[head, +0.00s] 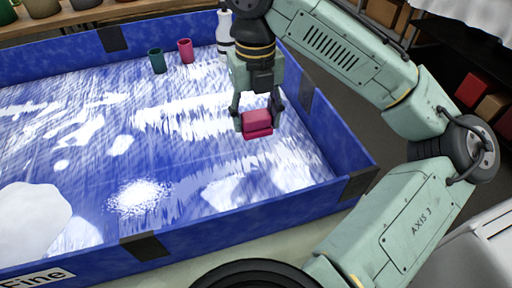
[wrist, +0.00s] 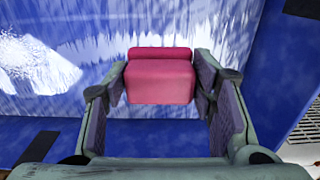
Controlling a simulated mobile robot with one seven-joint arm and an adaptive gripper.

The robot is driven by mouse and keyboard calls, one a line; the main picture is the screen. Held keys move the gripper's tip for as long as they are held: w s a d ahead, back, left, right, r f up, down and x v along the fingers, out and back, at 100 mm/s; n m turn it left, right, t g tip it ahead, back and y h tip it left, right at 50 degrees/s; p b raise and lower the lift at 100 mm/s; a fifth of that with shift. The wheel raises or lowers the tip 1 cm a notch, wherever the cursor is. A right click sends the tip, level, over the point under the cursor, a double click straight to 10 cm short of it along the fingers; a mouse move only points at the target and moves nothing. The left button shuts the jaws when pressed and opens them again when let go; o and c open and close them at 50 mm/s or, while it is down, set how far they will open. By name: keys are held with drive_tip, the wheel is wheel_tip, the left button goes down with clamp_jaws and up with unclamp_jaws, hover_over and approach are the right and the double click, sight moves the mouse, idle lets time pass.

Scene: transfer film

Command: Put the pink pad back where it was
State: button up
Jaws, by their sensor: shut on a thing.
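The pink pad (head: 257,124) is a small block with a rolled edge along one side. My gripper (head: 257,118) is shut on it, with a finger on each side, in the right part of the blue tray (head: 329,162). In the wrist view the pink pad (wrist: 160,82) shows between the two fingers of my gripper (wrist: 163,88). Whether the pad touches the tray floor or hangs just above it, I cannot tell.
A teal cup (head: 157,61), a pink cup (head: 186,51) and a white bottle (head: 224,35) stand at the tray's back. A white mound (head: 32,218) lies at the front left. White powder (head: 139,197) lies at the front middle. Raised blue walls edge the tray.

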sight(256, 133)
drive_tip(key=f, duration=0.4)
drive_tip(key=shift+s+f, duration=0.2)
drive_tip(key=shift+f, duration=0.1)
drive_tip(key=shift+w+f, duration=0.1)
drive_tip(key=shift+f, duration=2.3)
drive_tip(key=shift+f, duration=0.1)
drive_tip(key=o, duration=1.1)
wheel_tip(256, 133, up, 12)
drive_tip(key=shift+r, duration=0.15)
